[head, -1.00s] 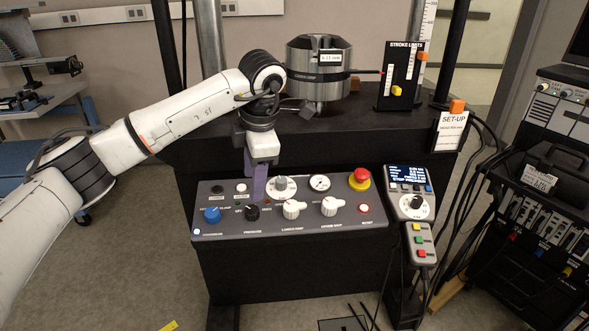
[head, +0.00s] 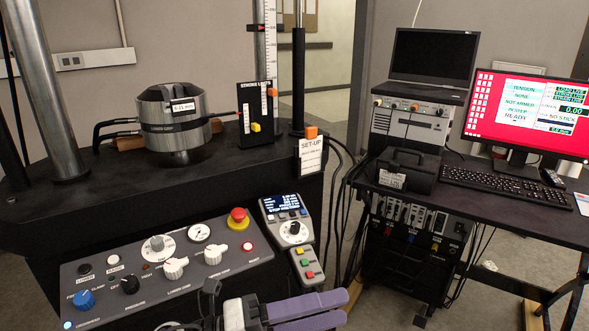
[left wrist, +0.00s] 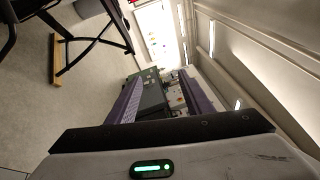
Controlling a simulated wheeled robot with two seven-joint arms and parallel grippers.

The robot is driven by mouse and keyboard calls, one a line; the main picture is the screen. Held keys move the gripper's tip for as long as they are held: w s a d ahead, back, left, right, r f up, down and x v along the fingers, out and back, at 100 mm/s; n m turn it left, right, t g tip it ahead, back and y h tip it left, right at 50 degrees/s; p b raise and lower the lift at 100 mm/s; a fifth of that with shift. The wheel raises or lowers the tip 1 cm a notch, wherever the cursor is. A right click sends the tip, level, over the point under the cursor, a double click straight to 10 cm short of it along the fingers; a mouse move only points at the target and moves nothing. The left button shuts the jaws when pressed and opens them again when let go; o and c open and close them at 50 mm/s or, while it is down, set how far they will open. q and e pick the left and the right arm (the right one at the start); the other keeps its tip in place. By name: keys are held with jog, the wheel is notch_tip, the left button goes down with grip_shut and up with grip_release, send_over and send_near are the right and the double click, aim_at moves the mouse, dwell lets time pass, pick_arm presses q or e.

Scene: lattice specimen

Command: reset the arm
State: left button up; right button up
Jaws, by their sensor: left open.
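My left gripper (head: 343,308) is at the bottom of the head view, in front of the control panel (head: 170,262). Its two purple fingers point right, apart, with nothing seen between them. The left wrist view also shows the two fingers of the left gripper (left wrist: 166,88) spread, with equipment visible beyond the gap. Most of the left arm is out of the head view. My right gripper is not in view.
A hand-held pendant (head: 290,232) stands right of the panel. A grey cylindrical grip (head: 172,120) sits on the black machine bed.

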pick_arm(q)
jog(key=w+a+f+n+t+y, duration=0.2)
jog(key=a+f+n+t+y, duration=1)
jog(key=n, duration=1.2)
jog(key=s+a+f+n+g+y, duration=0.2)
jog(key=s+a+f+n+g, duration=0.1)
jog(key=s+f, duration=0.5)
jog(key=s+a+f+n+g+y, duration=0.2)
jog(key=s+a+f+n+g, duration=0.2)
jog(key=s+f, duration=0.5)
jog(key=a+f+n+p, duration=0.1)
jog(key=n, duration=0.1)
jog(key=shift+a+n, duration=0.3)
jog(key=shift+c, duration=0.4)
